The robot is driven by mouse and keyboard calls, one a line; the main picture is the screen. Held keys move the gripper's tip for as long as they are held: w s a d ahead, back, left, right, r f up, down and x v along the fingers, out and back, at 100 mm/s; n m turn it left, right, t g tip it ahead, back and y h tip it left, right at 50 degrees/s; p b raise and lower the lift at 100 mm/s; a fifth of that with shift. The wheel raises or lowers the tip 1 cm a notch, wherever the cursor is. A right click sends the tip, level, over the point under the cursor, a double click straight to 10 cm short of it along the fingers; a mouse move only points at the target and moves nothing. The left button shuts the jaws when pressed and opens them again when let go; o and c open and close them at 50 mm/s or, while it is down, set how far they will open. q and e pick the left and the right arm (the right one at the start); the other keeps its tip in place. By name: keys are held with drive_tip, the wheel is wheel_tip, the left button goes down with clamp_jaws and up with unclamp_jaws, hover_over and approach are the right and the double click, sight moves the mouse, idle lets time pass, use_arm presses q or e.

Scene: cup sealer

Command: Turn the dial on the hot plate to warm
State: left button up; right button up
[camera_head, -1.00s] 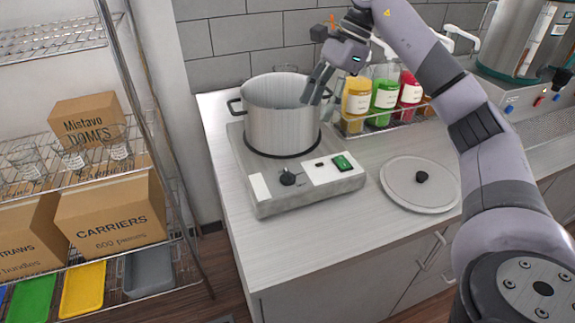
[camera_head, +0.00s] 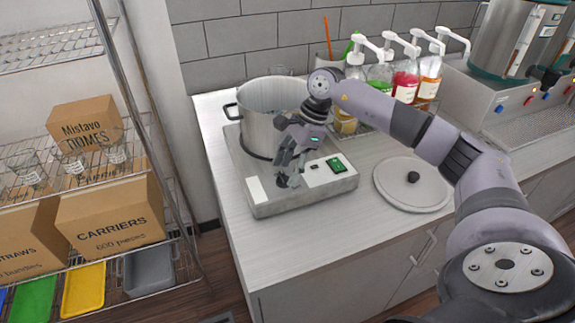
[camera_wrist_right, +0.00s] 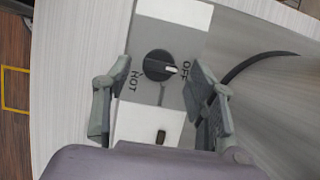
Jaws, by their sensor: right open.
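The hot plate (camera_head: 305,197) is a grey box on the counter, with a metal pot (camera_head: 262,130) on top. Its black dial (camera_wrist_right: 158,65) lies between my fingers in the right wrist view. The dial's white pointer mark faces the OFF label, and HOT is printed on the other side. My right gripper (camera_head: 287,181) is open over the dial, one finger on each side; I cannot tell whether they touch it. In the head view the fingers mostly hide the dial. My left gripper is not in view.
A green switch (camera_head: 336,165) is on the hot plate's white panel, right of the gripper. A pot lid (camera_head: 403,190) lies on the counter to the right. Pump bottles (camera_head: 405,85) stand behind my arm. The counter front is clear.

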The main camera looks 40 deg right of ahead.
drive_tip(key=shift+a+f, duration=0.2)
drive_tip(key=shift+f, duration=0.2)
drive_tip(key=c, duration=1.1)
drive_tip(key=shift+c, duration=0.2)
